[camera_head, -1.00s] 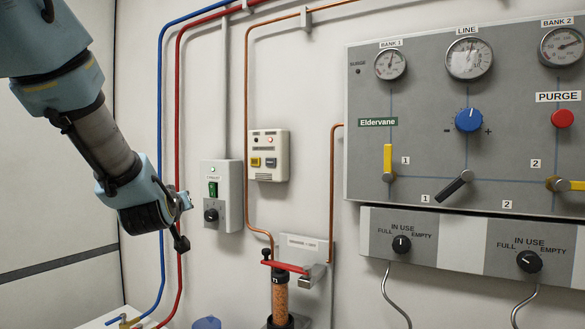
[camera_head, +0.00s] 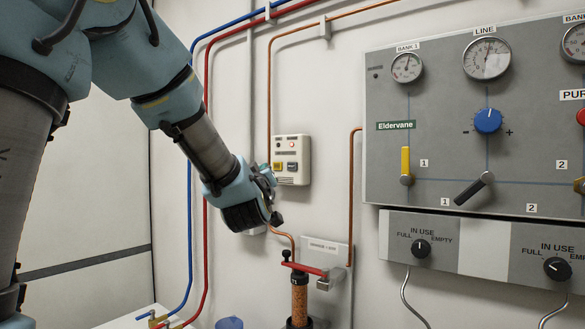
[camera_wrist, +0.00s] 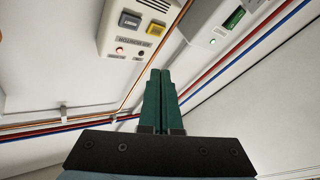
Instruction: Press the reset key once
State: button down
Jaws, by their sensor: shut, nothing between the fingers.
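A small cream alarm box (camera_head: 292,145) is on the wall, with a yellow key (camera_head: 278,166) and a grey key (camera_head: 292,166) side by side. In the wrist view the box appears upside down, with the yellow key (camera_wrist: 156,29) and grey key (camera_wrist: 129,19) near the top. The key legends are too small to read, so I cannot tell which is reset. My gripper (camera_wrist: 160,72) is shut and empty, its green fingers together. In the wrist view its tips appear below the keys, apart from them. In the head view my gripper (camera_head: 268,180) is by the box's lower left.
A grey switch box (camera_wrist: 215,20) with a green rocker is beside the alarm box; my wrist hides it in the head view. Copper, red (camera_head: 206,110) and blue pipes run along the wall. A red-handled column (camera_head: 300,290) stands below. The gauge panel (camera_head: 470,130) is at right.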

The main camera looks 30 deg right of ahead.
aim_at(287, 165)
jog(key=shift+w+d+p, duration=0.3)
jog(key=shift+w+d, duration=0.35)
jog(key=shift+d, duration=0.65)
jog(key=shift+w+d+p, duration=0.3)
jog(key=shift+w+d, duration=0.4)
jog(key=shift+d, duration=0.55)
jog(key=shift+w+d+p, duration=0.3)
jog(key=shift+w+d, duration=0.35)
jog(key=shift+d, duration=0.65)
jog(key=shift+w+d+b, duration=0.2)
jog(key=shift+d+b, duration=0.15)
jog(key=shift+w+d, duration=0.15)
jog(key=shift+d, duration=0.15)
jog(key=shift+a+b, duration=0.15)
jog(key=shift+b, duration=0.15)
jog(key=shift+s+a+b, duration=0.35)
jog(key=shift+a+b, duration=0.1)
jog(key=shift+a, duration=0.1)
